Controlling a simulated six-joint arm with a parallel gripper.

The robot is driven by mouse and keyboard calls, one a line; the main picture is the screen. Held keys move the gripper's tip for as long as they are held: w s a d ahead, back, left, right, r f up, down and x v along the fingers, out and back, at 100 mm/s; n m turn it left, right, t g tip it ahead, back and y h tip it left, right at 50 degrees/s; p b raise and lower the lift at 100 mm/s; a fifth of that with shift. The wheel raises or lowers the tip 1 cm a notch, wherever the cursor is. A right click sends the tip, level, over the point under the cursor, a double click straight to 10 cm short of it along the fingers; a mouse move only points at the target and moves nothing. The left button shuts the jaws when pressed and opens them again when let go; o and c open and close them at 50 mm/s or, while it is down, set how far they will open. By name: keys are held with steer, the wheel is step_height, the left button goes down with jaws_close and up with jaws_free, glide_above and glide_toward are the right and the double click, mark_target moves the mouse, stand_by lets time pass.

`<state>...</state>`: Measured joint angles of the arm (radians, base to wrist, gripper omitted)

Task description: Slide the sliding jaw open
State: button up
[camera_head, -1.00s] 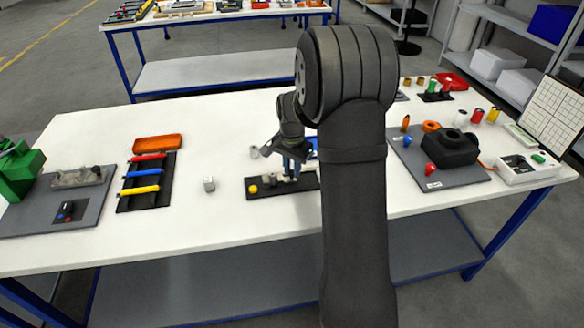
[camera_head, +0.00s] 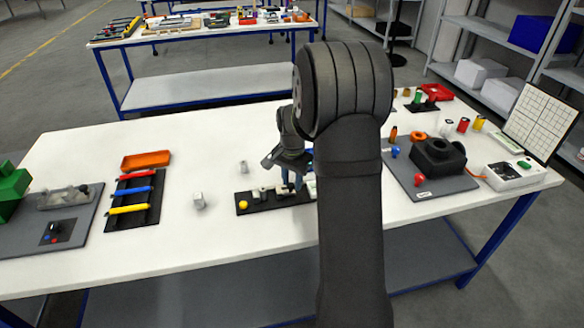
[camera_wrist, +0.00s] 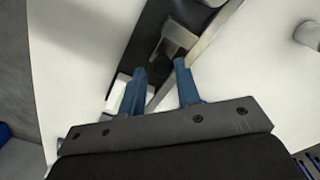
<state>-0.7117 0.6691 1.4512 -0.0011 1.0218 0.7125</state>
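The black fixture base (camera_head: 250,209) lies near the middle of the table, with a yellow knob (camera_head: 243,205) at its left end and small grey metal blocks (camera_head: 261,193) along it. Which block is the sliding jaw is hard to tell in the head view. My gripper (camera_head: 292,186) is over the fixture's right part, partly hidden by my arm. In the wrist view, the two blue fingers of my gripper (camera_wrist: 160,72) are apart, with no part clearly clamped. A grey metal block (camera_wrist: 178,36) with a dark round part and a long pale bar (camera_wrist: 212,40) lie just beyond the fingertips. Contact cannot be told.
A small grey block (camera_head: 199,201) stands left of the fixture, and another small pale piece (camera_head: 243,166) behind it. A black rack with coloured bars (camera_head: 131,209) is further left. A grey board with a black housing (camera_head: 438,155) is at the right. The table front is clear.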

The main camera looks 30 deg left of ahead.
mark_target(292, 184)
step_height(292, 184, up, 17)
stand_by(0.4)
steer(key=shift+f, duration=0.1)
stand_by(0.4)
step_height(292, 184, down, 17)
steer(key=shift+f, duration=0.1)
steer(key=shift+s+a, duration=0.2)
stand_by(0.3)
